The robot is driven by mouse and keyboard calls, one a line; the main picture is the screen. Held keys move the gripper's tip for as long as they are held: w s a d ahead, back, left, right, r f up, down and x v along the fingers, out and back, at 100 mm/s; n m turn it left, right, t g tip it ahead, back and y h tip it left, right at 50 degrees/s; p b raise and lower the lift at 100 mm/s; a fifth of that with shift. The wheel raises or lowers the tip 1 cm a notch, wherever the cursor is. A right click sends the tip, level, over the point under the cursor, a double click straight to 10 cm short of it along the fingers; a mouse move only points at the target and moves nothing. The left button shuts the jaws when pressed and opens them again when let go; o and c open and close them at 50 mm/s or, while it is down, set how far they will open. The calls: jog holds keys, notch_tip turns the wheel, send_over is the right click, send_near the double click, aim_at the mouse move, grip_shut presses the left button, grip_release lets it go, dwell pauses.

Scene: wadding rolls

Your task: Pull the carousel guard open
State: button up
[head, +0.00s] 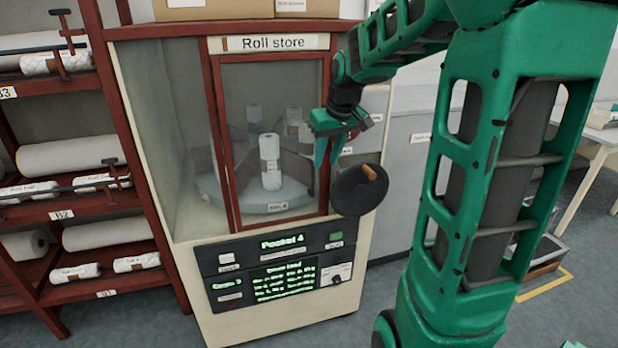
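The carousel guard (285,85) is a clear panel in a red frame, on the front of the cabinet labelled "Roll store" (275,43). It looks closed, or nearly so. Behind it several white rolls stand on a round grey carousel (235,198), one roll (270,160) near the front with a brown band. My gripper (328,160) is at the guard's right edge, its green fingers pointing down in front of the red frame. A handle is not clearly visible there; the gripper may cover it. I cannot tell whether the fingers hold anything.
A black handwheel (352,198) with an orange knob sticks out just below my gripper, right of the guard. A control panel (280,268) reading "Pocket 4" is below. Red shelves (60,210) with rolls stand left. Grey floor (390,290) is open in front.

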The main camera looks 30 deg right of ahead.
aim_at(314, 170)
jog(key=w+f, duration=0.2)
jog(key=f, duration=0.1)
jog(key=w+f, duration=0.5)
jog(key=f, duration=0.1)
jog(key=shift+w+d+f, duration=0.2)
jog(key=shift+d+f, duration=0.05)
jog(key=shift+f, duration=0.1)
jog(key=shift+c, duration=0.2)
